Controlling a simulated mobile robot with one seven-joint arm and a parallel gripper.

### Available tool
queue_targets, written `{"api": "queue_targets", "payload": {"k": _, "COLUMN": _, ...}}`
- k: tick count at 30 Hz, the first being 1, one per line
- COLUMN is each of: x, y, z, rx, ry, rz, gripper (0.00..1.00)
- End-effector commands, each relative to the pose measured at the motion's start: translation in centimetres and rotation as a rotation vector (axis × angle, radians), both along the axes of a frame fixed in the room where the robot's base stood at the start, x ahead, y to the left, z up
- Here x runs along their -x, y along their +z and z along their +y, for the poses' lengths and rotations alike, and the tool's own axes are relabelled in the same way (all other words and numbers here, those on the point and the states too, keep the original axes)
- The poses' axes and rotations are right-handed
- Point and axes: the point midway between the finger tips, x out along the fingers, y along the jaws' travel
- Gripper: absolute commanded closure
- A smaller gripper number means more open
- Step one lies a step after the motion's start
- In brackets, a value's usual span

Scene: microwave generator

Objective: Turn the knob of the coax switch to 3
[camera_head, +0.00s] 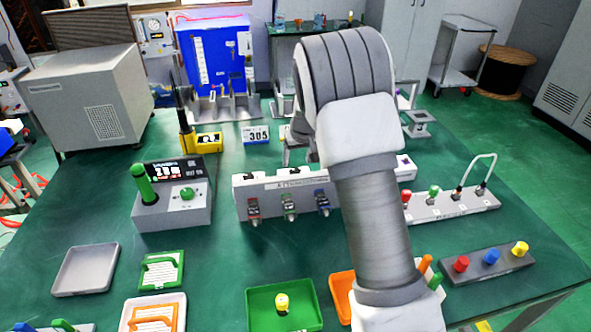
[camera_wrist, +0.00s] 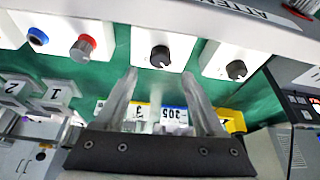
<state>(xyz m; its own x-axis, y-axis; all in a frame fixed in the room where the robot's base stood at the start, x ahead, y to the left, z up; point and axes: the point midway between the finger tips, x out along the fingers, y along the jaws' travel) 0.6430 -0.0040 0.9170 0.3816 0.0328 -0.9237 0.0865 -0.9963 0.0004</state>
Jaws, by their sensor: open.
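In the wrist view, a black pointer knob (camera_wrist: 160,57) sits on a white box face. The open fingers of my gripper (camera_wrist: 158,74) point toward it, one on either side of its line; contact is not visible. A second black knob (camera_wrist: 236,70) is on the white face to the right. A grey knob with a red part (camera_wrist: 82,48) is on another white panel to the left. No readable label shows which one is the coax switch, and no position numbers around the knobs are readable.
A long white unit (camera_head: 284,196) with red, green and blue connectors stands mid-table, partly behind my arm. A grey box with a green lever (camera_head: 170,212) is at left. Trays line the front; bare green table lies between.

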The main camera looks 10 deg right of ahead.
Motion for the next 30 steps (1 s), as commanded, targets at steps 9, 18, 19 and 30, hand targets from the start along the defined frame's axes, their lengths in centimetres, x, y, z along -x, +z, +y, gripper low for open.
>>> {"api": "queue_targets", "payload": {"k": 9, "x": -1.8, "y": -4.5, "z": 0.2, "rx": 0.0, "ry": 0.0, "rz": 0.001, "gripper": 0.29}}
{"api": "queue_targets", "payload": {"k": 18, "x": -2.1, "y": -5.1, "z": 0.2, "rx": 0.0, "ry": 0.001, "rz": 0.001, "gripper": 0.29}}
{"api": "queue_targets", "payload": {"k": 19, "x": -2.1, "y": -5.1, "z": 0.2, "rx": 0.0, "ry": 0.001, "rz": 0.001, "gripper": 0.29}}
{"api": "queue_targets", "payload": {"k": 30, "x": -2.1, "y": -5.1, "z": 0.2, "rx": -0.001, "ry": 0.0, "rz": 0.0, "gripper": 0.79}}
